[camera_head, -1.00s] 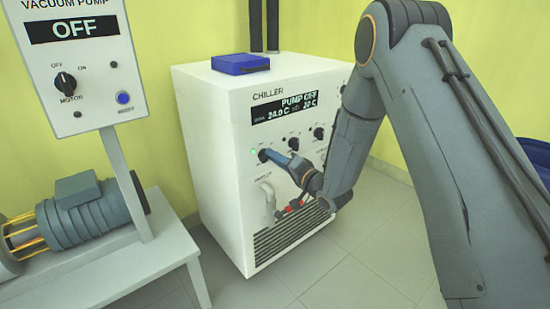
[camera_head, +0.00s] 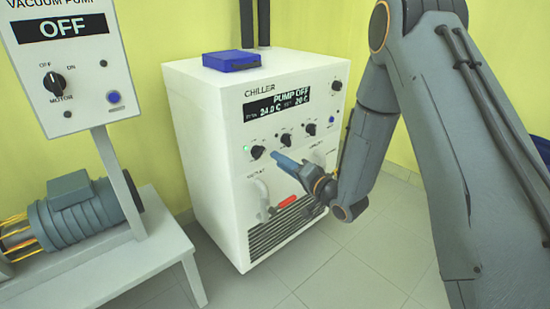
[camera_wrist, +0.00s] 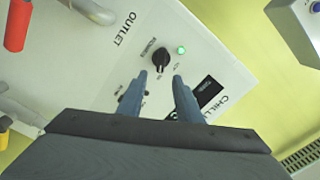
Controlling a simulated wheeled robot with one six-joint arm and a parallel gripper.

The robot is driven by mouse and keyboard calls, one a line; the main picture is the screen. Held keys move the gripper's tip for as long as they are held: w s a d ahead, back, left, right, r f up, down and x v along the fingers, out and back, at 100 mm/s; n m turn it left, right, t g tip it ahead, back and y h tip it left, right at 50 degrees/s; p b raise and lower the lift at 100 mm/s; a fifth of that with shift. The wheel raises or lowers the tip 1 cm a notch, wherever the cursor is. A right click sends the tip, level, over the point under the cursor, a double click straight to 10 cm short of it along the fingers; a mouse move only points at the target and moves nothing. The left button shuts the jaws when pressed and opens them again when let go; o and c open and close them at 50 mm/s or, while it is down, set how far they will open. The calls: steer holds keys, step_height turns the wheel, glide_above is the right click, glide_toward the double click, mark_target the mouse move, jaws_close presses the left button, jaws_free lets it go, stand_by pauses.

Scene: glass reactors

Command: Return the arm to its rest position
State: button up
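My gripper (camera_head: 276,158) is in front of the white chiller (camera_head: 215,160), its blue fingers pointing at the panel's left knob (camera_head: 257,152). In the wrist view the two fingertips (camera_wrist: 160,77) are apart with nothing held between them. The black knob (camera_wrist: 161,61) shows just beyond the tips, beside a lit green light (camera_wrist: 181,50), and looks clear of the fingers. My arm (camera_head: 370,150) is bent and reaches in from the right. The chiller display (camera_head: 278,104) reads PUMP OFF, 24.0 C and 20 C.
A blue box (camera_head: 231,61) lies on the chiller top. The outlet pipe (camera_head: 262,190) and a red-handled valve (camera_head: 287,201) sit below my gripper. The vacuum pump panel (camera_head: 85,95), reading OFF, and a motor (camera_head: 85,212) on a bench stand left. Floor at front right is free.

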steer(key=shift+s+d, duration=0.2)
steer(key=shift+s, duration=0.05)
steer(key=s+d+r+n+g+h, duration=0.3)
steer(key=s+d+r+g+h, duration=0.2)
steer(key=s+d+h, duration=0.4)
steer(key=s+d+r+n+g+h, duration=0.1)
steer(key=s+r+g, duration=0.15)
steer(key=s, duration=0.75)
steer(key=s+d+r+n+g+h+p, duration=0.1)
steer(key=s+g, duration=0.2)
steer(key=s, duration=0.6)
steer(key=s+d+r+n+g+h, duration=0.1)
steer(key=s+r+g, duration=0.15)
steer(key=s, duration=0.75)
steer(key=d+r+m+p, duration=0.2)
steer(key=d+r+p, duration=0.6)
steer(key=p, duration=0.8)
steer(key=shift+w+d+r+m+h, duration=0.15)
steer(key=shift+w+r+m+h, duration=0.1)
steer(key=shift+m+h, duration=0.05)
